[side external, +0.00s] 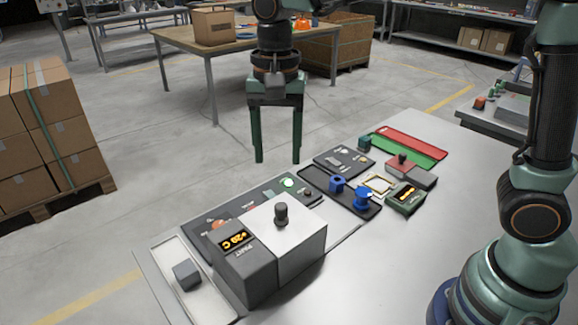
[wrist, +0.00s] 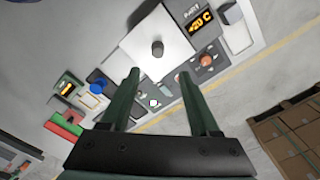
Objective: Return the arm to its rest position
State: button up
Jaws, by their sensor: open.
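My gripper (side external: 277,158) hangs in the air beyond the far edge of the table (side external: 350,265), with its two green fingers pointing down. It is open, with nothing between the fingers. In the wrist view my gripper (wrist: 168,95) shows both fingers apart, with the tabletop beyond them. My arm stands at the right of the side view.
On the table are a white box with a black knob (side external: 281,214) and a grey unit with a lit display (side external: 238,262). A grey block (side external: 187,274) sits in a pale tray. Blue parts (side external: 362,197) lie in a dark tray. Stacked cartons (side external: 50,130) stand left.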

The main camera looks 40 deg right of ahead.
jog(key=shift+r, duration=0.1)
jog(key=s+d+n+t, duration=0.2)
jog(key=s+d+n, duration=0.2)
jog(key=d, duration=0.3)
jog(key=s+d+n+t, duration=0.3)
jog(key=s+d+n, duration=0.1)
jog(key=d, duration=0.3)
jog(key=shift+s+d+r+n+t, duration=0.25)
jog(key=shift+d+r+n+t, duration=0.05)
jog(key=shift+n, duration=0.2)
jog(key=shift+o, duration=0.3)
